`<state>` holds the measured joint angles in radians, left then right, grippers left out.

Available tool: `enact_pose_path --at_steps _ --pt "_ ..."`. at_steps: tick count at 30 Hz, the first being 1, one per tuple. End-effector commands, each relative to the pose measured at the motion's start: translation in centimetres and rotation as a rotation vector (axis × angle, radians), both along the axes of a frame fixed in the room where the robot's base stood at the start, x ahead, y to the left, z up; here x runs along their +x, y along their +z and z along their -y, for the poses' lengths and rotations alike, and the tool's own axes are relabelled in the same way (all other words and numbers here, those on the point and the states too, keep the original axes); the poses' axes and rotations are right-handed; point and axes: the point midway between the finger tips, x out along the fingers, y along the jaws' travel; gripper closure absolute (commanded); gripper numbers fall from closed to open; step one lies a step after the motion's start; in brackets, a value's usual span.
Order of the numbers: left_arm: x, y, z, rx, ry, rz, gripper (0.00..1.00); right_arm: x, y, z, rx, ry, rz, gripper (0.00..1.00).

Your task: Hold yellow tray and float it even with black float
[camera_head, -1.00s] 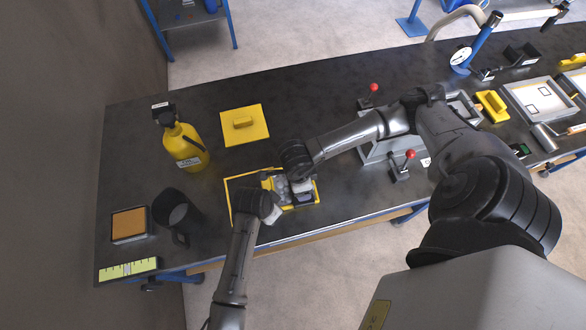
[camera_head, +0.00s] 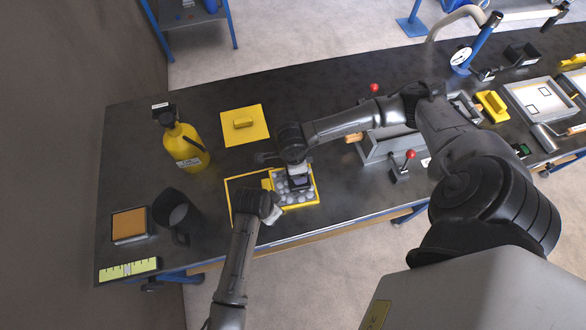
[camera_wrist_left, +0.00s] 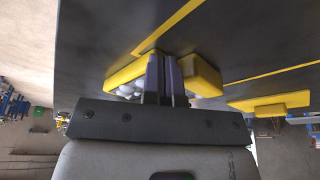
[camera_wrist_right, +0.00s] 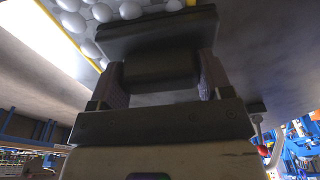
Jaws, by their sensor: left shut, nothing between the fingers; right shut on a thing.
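The yellow tray (camera_head: 316,190) lies near the table's front edge, with several grey rounded lumps (camera_head: 296,198) inside. My left gripper (camera_head: 274,213) is at the tray's left front side; in the left wrist view its fingers (camera_wrist_left: 165,78) are shut, close against the yellow tray (camera_wrist_left: 204,76), with nothing seen between them. My right gripper (camera_head: 297,170) is shut on the black float (camera_head: 299,182) over the tray's far part. In the right wrist view the float (camera_wrist_right: 160,70) sits between both fingers, beside the lumps (camera_wrist_right: 90,22). I cannot tell whether the float touches them.
A yellow outline (camera_head: 229,195) marks the table left of the tray. A yellow plate with handle (camera_head: 244,124) lies behind. A yellow bottle (camera_head: 184,147), dark jug (camera_head: 177,214) and orange-topped block (camera_head: 130,224) stand left. A grey box (camera_head: 380,148) and red-knobbed levers (camera_head: 410,155) stand right.

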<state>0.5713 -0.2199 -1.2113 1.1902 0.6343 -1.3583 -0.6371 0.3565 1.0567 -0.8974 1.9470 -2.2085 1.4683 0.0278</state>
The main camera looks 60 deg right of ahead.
Motion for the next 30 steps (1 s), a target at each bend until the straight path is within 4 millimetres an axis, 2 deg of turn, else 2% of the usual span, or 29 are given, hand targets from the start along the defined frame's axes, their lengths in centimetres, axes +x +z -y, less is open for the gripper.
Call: enact_pose_path --at_steps 1,30 --pt "-0.1 -0.4 -0.2 0.007 0.001 -0.003 1.0 0.0 0.0 0.0 0.001 0.0 0.001 0.64" --pt "-0.1 -0.3 -0.1 0.004 0.001 -0.001 1.0 -4.0 -0.3 -3.1 0.002 0.003 -0.006 0.64"
